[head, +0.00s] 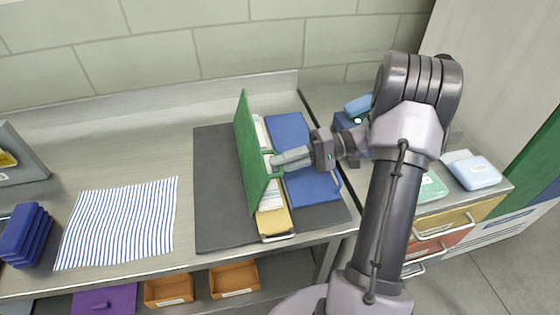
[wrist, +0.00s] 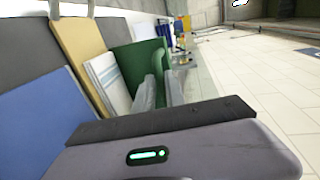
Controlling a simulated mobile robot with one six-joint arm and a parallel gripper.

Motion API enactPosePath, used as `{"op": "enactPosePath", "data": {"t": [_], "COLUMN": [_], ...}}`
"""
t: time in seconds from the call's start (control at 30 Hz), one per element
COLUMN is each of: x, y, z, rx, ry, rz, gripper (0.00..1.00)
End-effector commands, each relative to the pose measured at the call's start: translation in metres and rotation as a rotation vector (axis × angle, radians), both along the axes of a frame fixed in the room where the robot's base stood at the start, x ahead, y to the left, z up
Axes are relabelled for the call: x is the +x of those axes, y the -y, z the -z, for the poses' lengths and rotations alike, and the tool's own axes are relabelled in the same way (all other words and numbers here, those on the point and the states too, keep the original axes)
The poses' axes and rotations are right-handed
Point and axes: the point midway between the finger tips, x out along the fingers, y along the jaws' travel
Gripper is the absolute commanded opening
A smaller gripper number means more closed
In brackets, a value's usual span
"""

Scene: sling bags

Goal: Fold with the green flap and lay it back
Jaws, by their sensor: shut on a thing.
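The green flap (head: 250,155) of the folding board stands nearly upright, leaning slightly left; it also shows in the wrist view (wrist: 125,60). My gripper (head: 276,163) is shut on the flap's green handle, on its right side. The blue flap (head: 290,130) lies flat to the right, under my gripper. The yellow panel (head: 273,221) lies flat in the middle, with white cloth (wrist: 105,80) on it, just right of the green flap. The dark board base (head: 215,185) is bare left of the green flap, though the flap hides part of it.
A blue-and-white striped cloth (head: 120,222) lies flat on the counter (head: 160,150) to the left. A stack of blue folded items (head: 26,232) is at the far left. Orange bins (head: 233,279) sit below the counter. Drawers (head: 440,223) stand to the right, behind my arm.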

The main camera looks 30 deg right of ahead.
Motion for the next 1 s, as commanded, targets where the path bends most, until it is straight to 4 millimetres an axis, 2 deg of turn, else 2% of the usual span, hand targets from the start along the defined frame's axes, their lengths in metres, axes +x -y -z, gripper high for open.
{"op": "enactPosePath", "data": {"t": [0.03, 0.37, 0.4, 0.47, 0.83, 0.93, 1.0], "x": [-0.003, -0.003, -0.003, -0.003, -0.002, -0.005, -0.01], "y": [0.0, 0.001, 0.001, 0.001, 0.003, 0.013, 0.027], "z": [0.007, 0.007, 0.007, 0.007, 0.003, -0.002, -0.005], "rx": [-0.009, -0.01, -0.01, -0.009, -0.007, -0.006, -0.007], "ry": [-0.006, -0.006, -0.006, -0.005, -0.002, -0.001, -0.001], "rz": [-0.008, -0.007, -0.007, -0.006, -0.002, 0.001, 0.002], "gripper": [0.0, 0.0, 0.2, 0.32, 0.32, 0.32, 0.32]}}
